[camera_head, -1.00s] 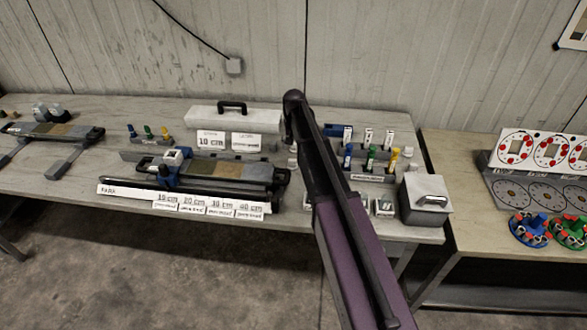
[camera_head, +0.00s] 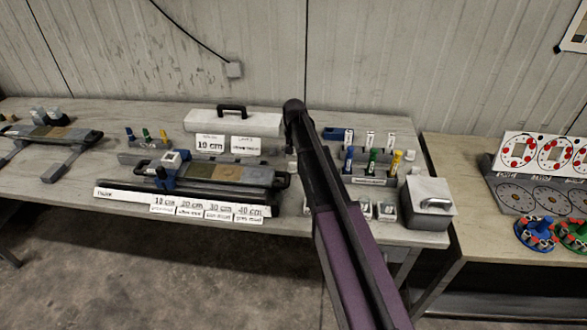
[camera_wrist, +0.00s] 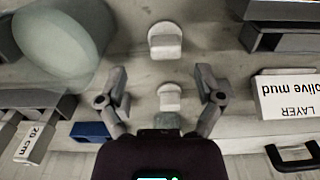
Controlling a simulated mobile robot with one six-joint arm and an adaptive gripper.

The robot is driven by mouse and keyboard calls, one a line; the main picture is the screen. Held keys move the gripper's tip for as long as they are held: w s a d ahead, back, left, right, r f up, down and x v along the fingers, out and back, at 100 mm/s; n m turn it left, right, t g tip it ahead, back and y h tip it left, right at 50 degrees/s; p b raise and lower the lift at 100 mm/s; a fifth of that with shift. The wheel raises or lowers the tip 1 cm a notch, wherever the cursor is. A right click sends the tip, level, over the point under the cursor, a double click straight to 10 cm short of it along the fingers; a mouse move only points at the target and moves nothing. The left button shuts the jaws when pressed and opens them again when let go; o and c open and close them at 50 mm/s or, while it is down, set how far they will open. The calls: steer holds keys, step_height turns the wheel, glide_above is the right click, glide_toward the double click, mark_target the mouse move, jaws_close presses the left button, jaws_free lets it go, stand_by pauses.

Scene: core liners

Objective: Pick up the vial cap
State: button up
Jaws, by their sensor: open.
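In the wrist view two small white cap-like pieces lie on the grey surface. One piece (camera_wrist: 169,97) is between my gripper's fingers, with a grey-green block (camera_wrist: 167,121) just below it in the picture. The other piece (camera_wrist: 165,41) lies beyond the fingertips. I cannot tell for sure which of them is the vial cap. My gripper (camera_wrist: 162,73) is open, with one finger on each side and a gap between each finger and the nearer piece. In the head view my arm hides the gripper and what is under it.
The bench (camera_head: 75,185) holds a core tray (camera_head: 215,172), length labels (camera_head: 206,209), a rack of coloured vials (camera_head: 372,168) and a grey box (camera_head: 428,203). In the wrist view a large pale round thing (camera_wrist: 62,40) and an "olive mud" label (camera_wrist: 287,97) flank my gripper.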

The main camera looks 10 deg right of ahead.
mark_target(293, 163)
steer(key=shift+w+a+f+b, duration=0.1)
steer(key=shift+a+f+b, duration=0.05)
steer(key=shift+f+b, duration=0.65)
steer(key=shift+a+f+b, duration=0.1)
steer(key=shift+f+b, duration=0.55)
steer(key=shift+f, duration=0.15)
steer(key=shift+f+b, duration=0.9)
steer(key=shift+b, duration=0.05)
steer(key=c, duration=0.8)
